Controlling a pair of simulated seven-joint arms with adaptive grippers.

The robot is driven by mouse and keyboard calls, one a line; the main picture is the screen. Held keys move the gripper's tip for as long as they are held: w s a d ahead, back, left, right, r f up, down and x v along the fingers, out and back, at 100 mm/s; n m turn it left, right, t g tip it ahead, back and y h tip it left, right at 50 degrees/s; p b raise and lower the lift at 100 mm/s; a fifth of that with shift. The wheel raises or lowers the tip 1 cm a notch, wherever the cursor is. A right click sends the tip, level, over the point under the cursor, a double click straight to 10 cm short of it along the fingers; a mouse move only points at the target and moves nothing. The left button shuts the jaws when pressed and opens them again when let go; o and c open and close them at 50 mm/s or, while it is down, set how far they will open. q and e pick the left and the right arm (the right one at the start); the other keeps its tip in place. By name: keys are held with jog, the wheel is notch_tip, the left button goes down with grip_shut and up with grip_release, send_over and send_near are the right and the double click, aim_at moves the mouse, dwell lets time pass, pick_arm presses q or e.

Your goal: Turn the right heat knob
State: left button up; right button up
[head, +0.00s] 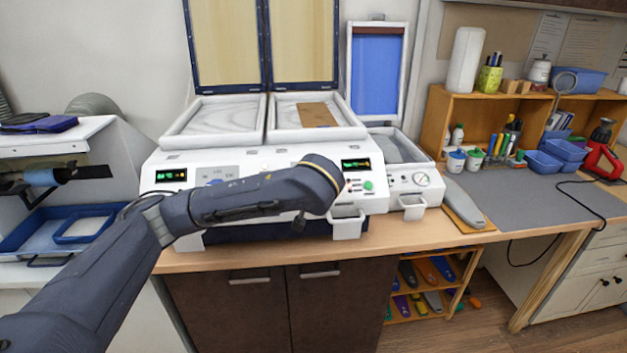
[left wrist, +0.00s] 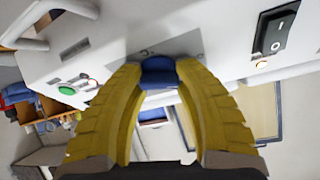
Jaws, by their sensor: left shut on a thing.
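In the left wrist view, a blue knob (left wrist: 158,72) sits on the white front panel of the heating machine (left wrist: 110,30). The yellow fingers of my left gripper (left wrist: 158,84) are shut on this knob, one on each side. In the head view my left arm reaches across the right half of the machine's front panel (head: 160,205) and hides the knob and the gripper. A green-lit display (head: 356,164) and a green button (head: 368,186) show just right of my wrist. My right gripper is in neither view.
The machine's two lids (head: 226,45) stand open above two trays; the right tray (head: 345,120) holds a brown sheet (head: 305,115). A smaller unit with a gauge (head: 421,179) stands at the right. In the left wrist view a black rocker switch (left wrist: 278,32) is near the right finger.

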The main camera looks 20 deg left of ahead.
pick_arm(q)
jog(key=shift+d+f+n+y, duration=0.2)
jog(key=shift+n+y, duration=0.1)
jog(key=shift+n, duration=0.75)
jog(key=shift+d+f+n+y, duration=0.15)
jog(key=shift+n+y, duration=0.15)
jog(key=shift+n, duration=0.75)
dwell(1.7)
dwell(1.0)
jog(key=o, duration=1.3)
jog(key=shift+a+r, duration=0.15)
jog(key=shift+r, duration=0.05)
jog(key=shift+v, duration=6)
jog(key=shift+w+r, duration=0.15)
